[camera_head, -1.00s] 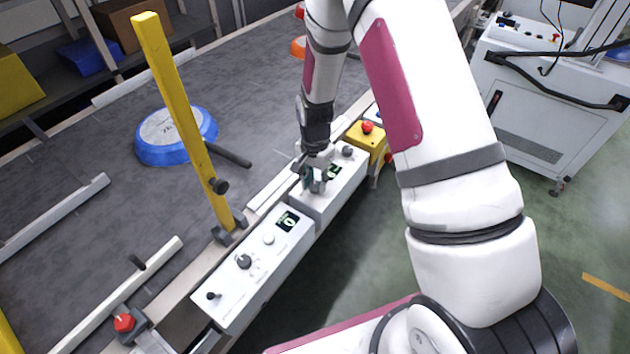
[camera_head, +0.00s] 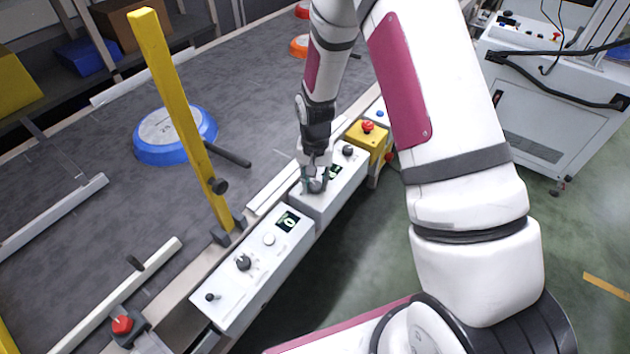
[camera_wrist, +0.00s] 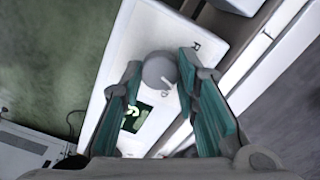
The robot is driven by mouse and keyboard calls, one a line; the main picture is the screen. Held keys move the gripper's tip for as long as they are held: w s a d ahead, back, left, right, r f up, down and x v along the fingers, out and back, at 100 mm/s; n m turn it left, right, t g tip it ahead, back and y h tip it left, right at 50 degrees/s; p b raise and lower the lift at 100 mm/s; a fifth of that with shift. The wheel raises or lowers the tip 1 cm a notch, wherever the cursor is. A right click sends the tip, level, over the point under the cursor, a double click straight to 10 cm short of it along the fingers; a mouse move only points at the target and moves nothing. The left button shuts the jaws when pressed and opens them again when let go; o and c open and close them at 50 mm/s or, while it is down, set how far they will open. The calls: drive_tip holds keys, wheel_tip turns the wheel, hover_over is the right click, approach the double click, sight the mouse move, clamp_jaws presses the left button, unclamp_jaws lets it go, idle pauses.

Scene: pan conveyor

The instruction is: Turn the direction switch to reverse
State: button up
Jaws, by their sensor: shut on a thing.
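The direction switch is a grey round knob (camera_wrist: 160,70) on a white control box; it shows between my fingers in the wrist view. A dark display (camera_wrist: 135,117) with a bright curved arrow sits beside it, and a small letter mark is at its upper right. In the head view my gripper (camera_head: 314,183) is down at the near end of the far white control box (camera_head: 325,203) and hides the knob there. In the wrist view my gripper's teal fingers (camera_wrist: 162,95) stand on either side of the knob, shut on it. The knob's exact angle is hard to read.
A nearer white control box (camera_head: 235,290) has its own knobs and display. A yellow box with a red button (camera_head: 367,127) stands beyond. A yellow post (camera_head: 180,110) rises at the conveyor edge, and a blue round pan (camera_head: 150,150) lies on the grey belt.

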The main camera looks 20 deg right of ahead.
sight(315, 185)
drive_tip(key=n, duration=0.6)
drive_tip(key=shift+n, duration=0.3)
drive_tip(key=n, duration=0.5)
drive_tip(key=shift+b, duration=0.4)
drive_tip(key=o, duration=1.2)
drive_tip(key=shift+c, duration=0.2)
drive_tip(key=shift+r, duration=0.15)
wheel_tip(315, 185, up, 12)
